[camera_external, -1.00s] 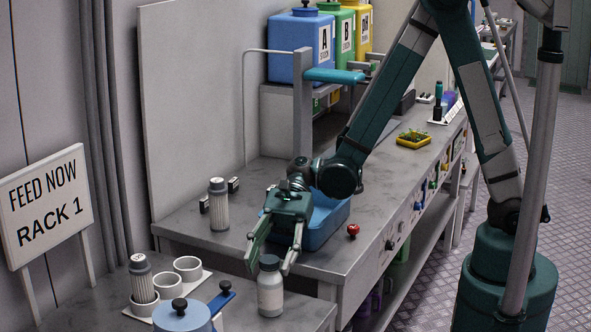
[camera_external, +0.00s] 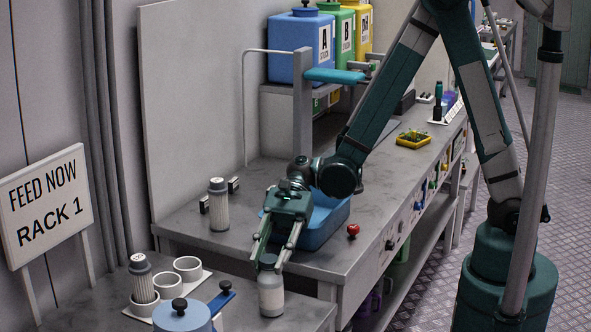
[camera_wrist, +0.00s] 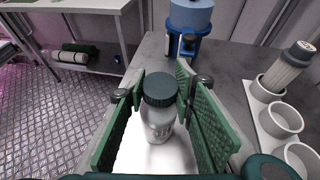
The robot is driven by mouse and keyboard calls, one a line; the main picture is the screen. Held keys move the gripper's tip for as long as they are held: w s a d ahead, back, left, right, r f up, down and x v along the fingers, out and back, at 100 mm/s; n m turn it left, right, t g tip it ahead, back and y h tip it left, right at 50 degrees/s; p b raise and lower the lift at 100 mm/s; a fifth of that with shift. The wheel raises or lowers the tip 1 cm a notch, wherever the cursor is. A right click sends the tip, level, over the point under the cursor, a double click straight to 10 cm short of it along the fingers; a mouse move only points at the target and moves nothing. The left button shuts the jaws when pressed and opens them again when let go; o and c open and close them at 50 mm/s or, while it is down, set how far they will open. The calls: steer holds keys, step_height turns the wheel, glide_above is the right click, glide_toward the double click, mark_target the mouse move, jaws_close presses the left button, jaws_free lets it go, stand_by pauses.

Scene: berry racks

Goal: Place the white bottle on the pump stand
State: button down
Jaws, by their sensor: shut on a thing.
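The white bottle (camera_external: 271,297) with a dark grey-green cap stands upright at the front edge of the near bench. It also shows in the wrist view (camera_wrist: 158,122), between the green finger pads. My gripper (camera_external: 270,262) points down and is shut on the bottle near its cap. In the wrist view my gripper (camera_wrist: 163,105) has one pad on each side of the bottle. A blue round unit with a black knob (camera_external: 182,316) stands left of the bottle, and it also shows in the wrist view (camera_wrist: 190,14). I cannot tell whether it is the pump stand.
A white rack (camera_external: 198,283) with cups, one holding a ribbed filter (camera_external: 141,279), is at the left. Another ribbed filter (camera_external: 218,205) stands on the rear bench. A blue basin (camera_external: 327,222) sits behind my gripper, with a red knob (camera_external: 353,230) to its right.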

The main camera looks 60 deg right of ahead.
steer(key=shift+r+p, duration=1.3)
steer(key=shift+r, duration=3.6)
steer(key=shift+w, duration=0.1)
steer(key=w+d+r+m+t, duration=0.2)
steer(key=w+d+r, duration=0.25)
steer(key=w, duration=0.45)
steer(key=w+d+r+m+t+p, duration=0.1)
steer(key=w+d+r+m+t, duration=0.15)
steer(key=w+d, duration=0.55)
steer(key=w+d+r+m+t, duration=0.15)
steer(key=w+d+r, duration=0.25)
steer(key=w, duration=0.7)
steer(key=d+r+m+t+h, duration=0.2)
steer(key=d+m+t+h, duration=0.1)
steer(key=d, duration=0.7)
steer(key=d+r+m+t+h, duration=0.2)
steer(key=d+m+h, duration=0.3)
steer(key=d, duration=0.5)
steer(key=d+r+m+t+h+b, duration=0.1)
steer(key=d+m+t+h, duration=0.4)
steer(key=d, duration=0.6)
steer(key=shift+r+m, duration=0.5)
steer(key=shift+r, duration=0.05)
